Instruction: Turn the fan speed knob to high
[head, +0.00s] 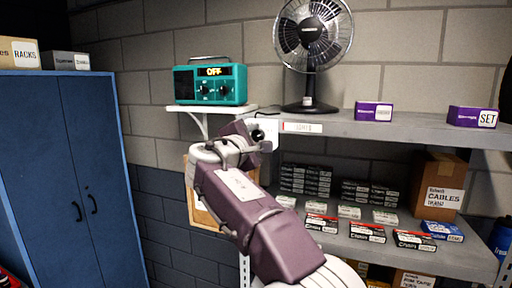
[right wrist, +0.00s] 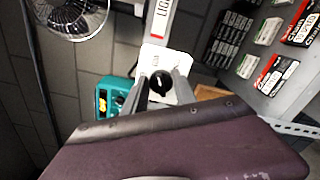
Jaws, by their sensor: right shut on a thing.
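The fan speed knob (right wrist: 160,82) is a small black dial on a white wall plate (right wrist: 152,55). In the head view the plate (head: 268,124) sits at the left end of the shelf, and the dark knob (head: 258,135) is partly hidden by my gripper. My right gripper (head: 252,139) is at the knob. In the right wrist view its grey fingers (right wrist: 161,86) stand on either side of the knob, shut on it. The knob's setting is too small to read. The fan (head: 312,40) stands on the shelf above. My left gripper is not in view.
A teal radio (head: 210,84) reading OFF sits on a small bracket shelf left of the plate. The upper shelf (head: 390,128) holds purple boxes (head: 373,111). The lower shelf holds several small boxes and a cables carton (head: 438,184). A blue cabinet (head: 60,180) stands at left.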

